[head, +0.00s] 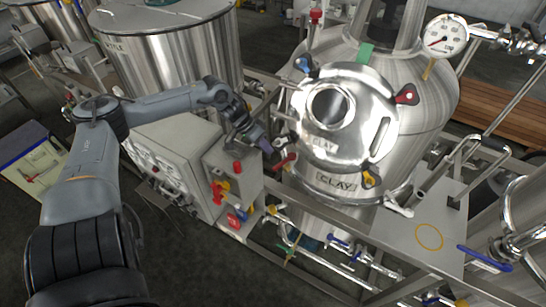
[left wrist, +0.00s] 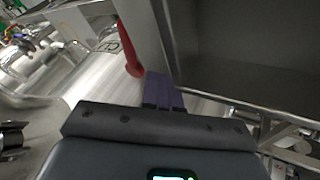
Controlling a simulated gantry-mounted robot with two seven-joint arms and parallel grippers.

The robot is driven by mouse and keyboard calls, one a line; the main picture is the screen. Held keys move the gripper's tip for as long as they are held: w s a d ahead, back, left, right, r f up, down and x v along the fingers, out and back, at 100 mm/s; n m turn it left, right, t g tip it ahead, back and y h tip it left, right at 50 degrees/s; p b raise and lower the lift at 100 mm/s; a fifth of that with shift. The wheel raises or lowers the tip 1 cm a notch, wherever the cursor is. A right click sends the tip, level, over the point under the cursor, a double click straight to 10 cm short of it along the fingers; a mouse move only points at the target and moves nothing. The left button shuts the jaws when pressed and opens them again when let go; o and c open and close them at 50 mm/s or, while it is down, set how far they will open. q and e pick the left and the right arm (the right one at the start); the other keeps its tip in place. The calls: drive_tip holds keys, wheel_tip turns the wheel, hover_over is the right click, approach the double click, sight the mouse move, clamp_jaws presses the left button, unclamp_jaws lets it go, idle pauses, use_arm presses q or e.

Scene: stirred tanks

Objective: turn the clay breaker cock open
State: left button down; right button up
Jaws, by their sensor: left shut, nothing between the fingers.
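The steel tank labelled CLAY (head: 420,90) stands right of centre in the head view, with a round lid (head: 362,110) on its front. A red lever handle (head: 284,162) sticks out at its lower left, and I cannot tell for certain that it is the breaker cock. My left gripper (head: 267,147) is shut and empty beside this handle. In the left wrist view the red handle (left wrist: 129,45) hangs just left of the shut purple fingers (left wrist: 163,90). I cannot tell whether they touch. My right gripper is not in view.
Another steel tank (head: 170,55) stands behind the left arm. Pipes with blue-handled valves (head: 340,242) run below the CLAY tank. A steel plate (head: 405,235) lies at the right.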

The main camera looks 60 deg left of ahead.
sight(281, 163)
use_arm(q)
drive_tip(key=shift+w+d+f, duration=0.15)
drive_tip(key=shift+w+d, duration=0.05)
drive_tip(key=shift+d, duration=0.7)
drive_tip(key=shift+w+d+f, duration=0.1)
drive_tip(key=shift+w+d, duration=0.1)
drive_tip(key=shift+d, duration=0.65)
drive_tip(key=shift+w+d+r+p, duration=0.1)
drive_tip(key=shift+d+r+p, duration=0.15)
drive_tip(key=shift+d+p, duration=0.5)
drive_tip(key=shift+d, duration=0.1)
drive_tip(key=shift+d+f+p, duration=0.2)
drive_tip(key=shift+f+p, duration=0.05)
drive_tip(key=shift+p, duration=0.05)
drive_tip(key=shift+f, duration=0.1)
drive_tip(key=shift+a+f, duration=0.1)
drive_tip(key=shift+a, duration=0.05)
